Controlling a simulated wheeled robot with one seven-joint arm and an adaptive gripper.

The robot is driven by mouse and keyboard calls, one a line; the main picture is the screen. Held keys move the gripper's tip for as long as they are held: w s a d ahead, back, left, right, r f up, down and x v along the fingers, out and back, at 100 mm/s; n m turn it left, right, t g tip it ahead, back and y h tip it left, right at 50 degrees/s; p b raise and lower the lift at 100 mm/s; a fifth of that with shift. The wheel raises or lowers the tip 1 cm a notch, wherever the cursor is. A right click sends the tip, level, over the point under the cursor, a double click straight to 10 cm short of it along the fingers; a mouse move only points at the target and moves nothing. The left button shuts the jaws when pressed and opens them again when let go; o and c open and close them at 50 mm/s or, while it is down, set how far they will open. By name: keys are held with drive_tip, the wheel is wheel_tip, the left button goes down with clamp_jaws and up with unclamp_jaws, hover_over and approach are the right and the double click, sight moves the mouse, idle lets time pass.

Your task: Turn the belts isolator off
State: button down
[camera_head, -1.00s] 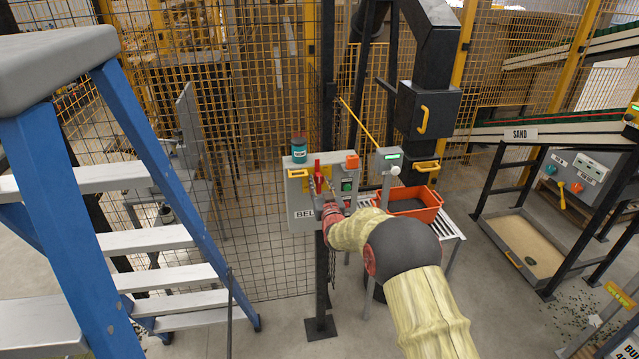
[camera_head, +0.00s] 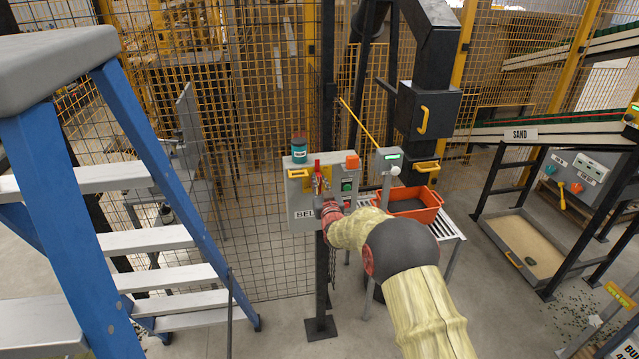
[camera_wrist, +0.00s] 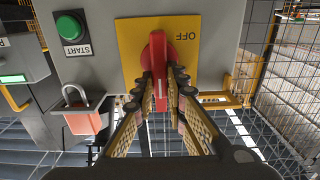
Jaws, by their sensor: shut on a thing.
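The belts isolator is a grey box (camera_head: 300,206) on a post, lettered "BEL" with the rest of the label hidden by my arm. Its red handle (camera_wrist: 157,50) is on a yellow plate (camera_wrist: 130,45); the word OFF is on the plate beside the handle in the wrist view. The handle lies lengthwise up and down in that view. My gripper (camera_wrist: 163,84) is shut on the handle, one finger on each side. In the head view my gripper (camera_head: 322,187) is at the front of the box, and the handle's red top (camera_head: 317,166) shows above it.
A green START button (camera_wrist: 70,25) and a red padlock (camera_wrist: 84,120) are beside the plate. A blue stepladder (camera_head: 170,180) fills the left. An orange crate (camera_head: 428,214) is at right, and mesh fencing is behind.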

drive_tip(key=shift+n+b, duration=0.3)
drive_tip(key=shift+b, duration=0.1)
drive_tip(key=shift+s+a+f+n+b, duration=0.1)
drive_tip(key=shift+a+f+n+b, duration=0.25)
drive_tip(key=shift+n+b, duration=2.1)
drive_tip(key=shift+s+a+f+n+b, duration=0.1)
drive_tip(key=shift+a+f+n+b, duration=0.2)
drive_tip(key=shift+n+b, duration=2.2)
drive_tip(key=shift+s+a+f+n+b, duration=0.1)
drive_tip(key=shift+a+f+n+b, duration=0.25)
drive_tip(key=shift+n+b, duration=2.1)
drive_tip(key=n+p, duration=0.2)
drive_tip(key=shift+n, duration=0.4)
drive_tip(key=c, duration=2.1)
unclamp_jaws()
drive_tip(key=o, duration=0.3)
